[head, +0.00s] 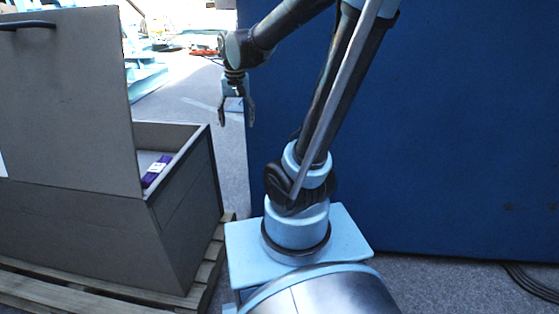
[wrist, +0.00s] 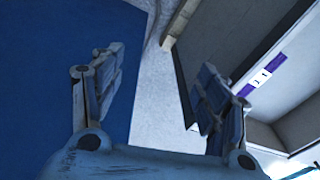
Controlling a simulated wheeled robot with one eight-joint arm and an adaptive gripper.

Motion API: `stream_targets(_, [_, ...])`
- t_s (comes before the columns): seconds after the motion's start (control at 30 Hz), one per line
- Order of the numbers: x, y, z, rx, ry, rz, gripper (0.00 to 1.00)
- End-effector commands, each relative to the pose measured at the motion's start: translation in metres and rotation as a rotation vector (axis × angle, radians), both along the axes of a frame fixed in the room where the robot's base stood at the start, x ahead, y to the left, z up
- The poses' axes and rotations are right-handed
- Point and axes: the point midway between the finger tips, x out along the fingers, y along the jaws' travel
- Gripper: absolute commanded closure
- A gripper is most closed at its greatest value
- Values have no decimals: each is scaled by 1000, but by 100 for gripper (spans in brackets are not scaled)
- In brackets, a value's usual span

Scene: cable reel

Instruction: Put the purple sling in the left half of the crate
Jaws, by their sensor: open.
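The purple sling (head: 157,169), a strip with a white label, lies inside the grey crate (head: 187,194), near its right wall in the head view. A raised panel hides much of the crate's inside. The sling also shows in the wrist view (wrist: 277,63), at the right behind my right finger. I cannot tell which half it is in. My gripper (head: 236,120) is open and empty, pointing down, to the right of the crate and apart from it. In the wrist view, bare floor shows between the fingers of my gripper (wrist: 160,62).
The tall grey panel (head: 65,100) with a dark handle stands up at the crate's left. The crate rests on a wooden pallet (head: 224,250). A large blue wall (head: 470,120) fills the right. A strip of free floor (head: 195,95) lies beyond the crate.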

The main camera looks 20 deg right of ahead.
Motion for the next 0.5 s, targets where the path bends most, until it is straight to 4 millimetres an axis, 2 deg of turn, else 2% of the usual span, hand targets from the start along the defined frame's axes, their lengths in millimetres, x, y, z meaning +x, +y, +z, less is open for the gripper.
stream_targets(0.03, [-12,-11,-2,-1,-5,4,32])
stream_targets(0.2, [-48,-42,-10,-9,-23,36,32])
stream_targets(0.5, [-109,-82,-38,-31,-55,96,32])
